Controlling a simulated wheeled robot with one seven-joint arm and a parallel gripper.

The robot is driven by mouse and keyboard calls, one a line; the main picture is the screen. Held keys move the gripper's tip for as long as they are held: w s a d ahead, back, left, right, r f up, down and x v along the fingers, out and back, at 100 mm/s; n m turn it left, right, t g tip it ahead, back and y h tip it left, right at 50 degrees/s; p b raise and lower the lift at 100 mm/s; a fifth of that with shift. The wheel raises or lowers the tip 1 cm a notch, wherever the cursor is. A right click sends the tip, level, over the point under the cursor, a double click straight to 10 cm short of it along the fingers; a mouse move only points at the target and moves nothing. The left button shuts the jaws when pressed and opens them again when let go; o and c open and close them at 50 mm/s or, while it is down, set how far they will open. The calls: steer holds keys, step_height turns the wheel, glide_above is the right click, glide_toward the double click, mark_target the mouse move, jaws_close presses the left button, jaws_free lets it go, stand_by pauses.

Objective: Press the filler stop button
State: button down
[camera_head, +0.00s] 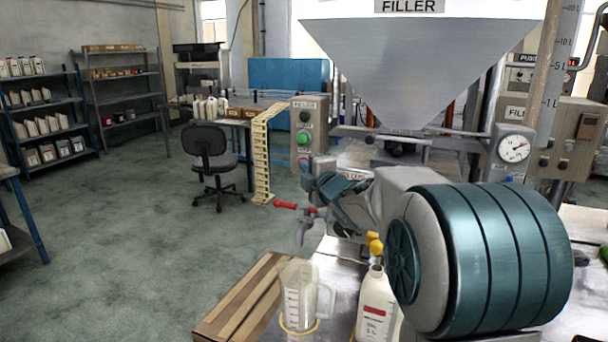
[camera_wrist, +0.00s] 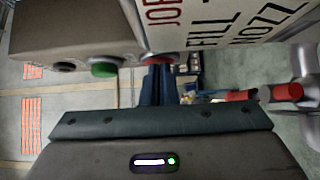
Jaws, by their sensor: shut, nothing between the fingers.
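The filler control box (camera_head: 308,125) hangs left of the big grey filler hopper (camera_head: 420,65). Its green button (camera_head: 303,138) is in plain view, with the red stop button (camera_head: 303,163) below it. My gripper (camera_head: 312,183) is just below and beside the red button in the head view, with the arm coming from the right. In the wrist view the green button (camera_wrist: 104,69) and red button (camera_wrist: 158,58) stick out from the box's underside in the picture. My shut, empty fingers (camera_wrist: 158,86) line up with the red button; I cannot tell if they touch it.
A red-handled valve (camera_head: 287,205) sits below the gripper, and its red handle shows right in the wrist view (camera_wrist: 240,95). A clear measuring jug (camera_head: 300,295) and a white bottle (camera_head: 376,305) stand on the bench. A sign (camera_wrist: 225,25) is close above the fingers.

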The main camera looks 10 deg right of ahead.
steer(key=shift+w+d+r, duration=0.1)
steer(key=shift+d+r, duration=0.05)
steer(key=shift+d, duration=0.15)
steer(key=s+b, duration=0.4)
steer(key=s, duration=0.9)
steer(key=shift+s+a+f, duration=0.15)
steer(key=shift+a+f, duration=0.05)
steer(key=shift+a, duration=0.25)
steer(key=s+d+f+m+g+h+p, duration=0.15)
steer(key=s+f+m+g+h, duration=0.35)
steer(key=s+f+m+g, duration=0.8)
steer(key=s+a+f+m+g+y+p, duration=0.1)
steer(key=s+a+f+m, duration=0.3)
steer(key=s+f+m, duration=0.3)
steer(key=s+f, duration=0.1)
steer(key=s, duration=0.3)
steer(key=shift+s+m+g+y, duration=0.2)
steer(key=shift+m+g+y, duration=0.1)
steer(key=shift+g, duration=0.1)
